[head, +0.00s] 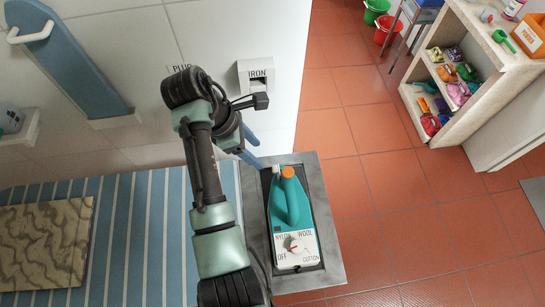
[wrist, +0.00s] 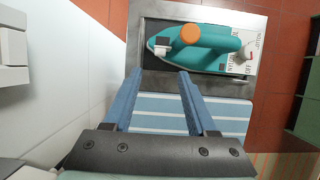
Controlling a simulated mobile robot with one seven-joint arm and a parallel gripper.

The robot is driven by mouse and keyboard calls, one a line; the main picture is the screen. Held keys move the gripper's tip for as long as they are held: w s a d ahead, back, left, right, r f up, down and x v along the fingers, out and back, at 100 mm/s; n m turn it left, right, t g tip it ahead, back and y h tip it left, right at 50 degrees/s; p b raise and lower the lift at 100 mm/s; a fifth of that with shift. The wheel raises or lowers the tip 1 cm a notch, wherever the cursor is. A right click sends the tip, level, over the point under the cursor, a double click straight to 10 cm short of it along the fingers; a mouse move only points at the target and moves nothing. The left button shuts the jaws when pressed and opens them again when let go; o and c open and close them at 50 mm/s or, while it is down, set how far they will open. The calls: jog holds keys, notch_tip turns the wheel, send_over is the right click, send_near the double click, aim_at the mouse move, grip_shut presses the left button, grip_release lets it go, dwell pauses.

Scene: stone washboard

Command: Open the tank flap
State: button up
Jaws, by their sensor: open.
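A teal iron (head: 291,205) lies in a grey metal rest (head: 333,232), its nose toward the wall; it also shows in the wrist view (wrist: 215,57). A small white piece (head: 276,170), perhaps the tank flap, sits near the nose, also in the wrist view (wrist: 161,46). I cannot tell whether it is open. Beside it stands a round orange cap (head: 287,172). A white dial panel (head: 297,250) is at the iron's rear. My gripper (head: 253,160) is open and empty, its blue fingertips (wrist: 160,73) just short of the iron's nose, apparently not touching it.
A striped blue ironing surface (head: 140,230) lies left of the metal rest, with a patterned board (head: 45,243) on it. Tiled floor (head: 390,190) is free at the right, before a shelf (head: 475,85) of colourful items.

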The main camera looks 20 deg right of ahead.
aim_at(273, 168)
jog(key=x, duration=0.9)
jog(key=shift+f+p, duration=0.1)
jog(key=shift+p, duration=0.25)
grip_shut()
